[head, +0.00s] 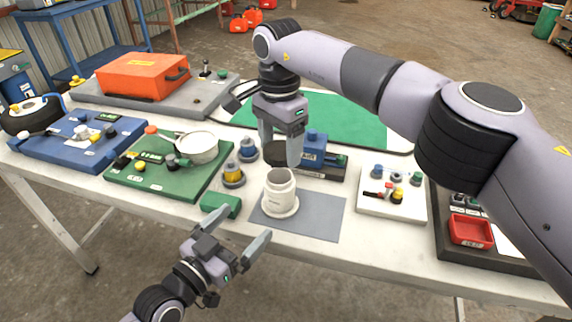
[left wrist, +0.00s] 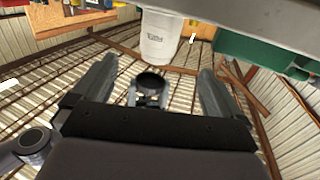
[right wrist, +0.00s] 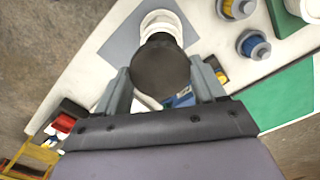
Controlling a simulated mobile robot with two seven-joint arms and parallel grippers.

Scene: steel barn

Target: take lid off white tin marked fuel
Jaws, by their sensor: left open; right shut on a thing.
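The white tin (head: 281,202) stands upright on a grey mat, with a white ring or dish around its foot. Its lettering shows in the left wrist view on the tin (left wrist: 163,40). My right gripper (head: 280,157) is shut on a dark round lid (head: 277,152), held behind and above the tin, apart from it in the head view. In the right wrist view the lid (right wrist: 160,68) sits between the fingers and hides part of the tin. My left gripper (head: 240,230) is open and empty, in front of the tin near the table's front edge.
A green block (head: 221,206) lies left of the grey mat (head: 318,218). Yellow and blue knobbed parts (head: 233,175) stand left of the tin. A blue device (head: 315,150) is behind it. A white board (head: 391,204) with small fittings is at right. The mat's right part is bare.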

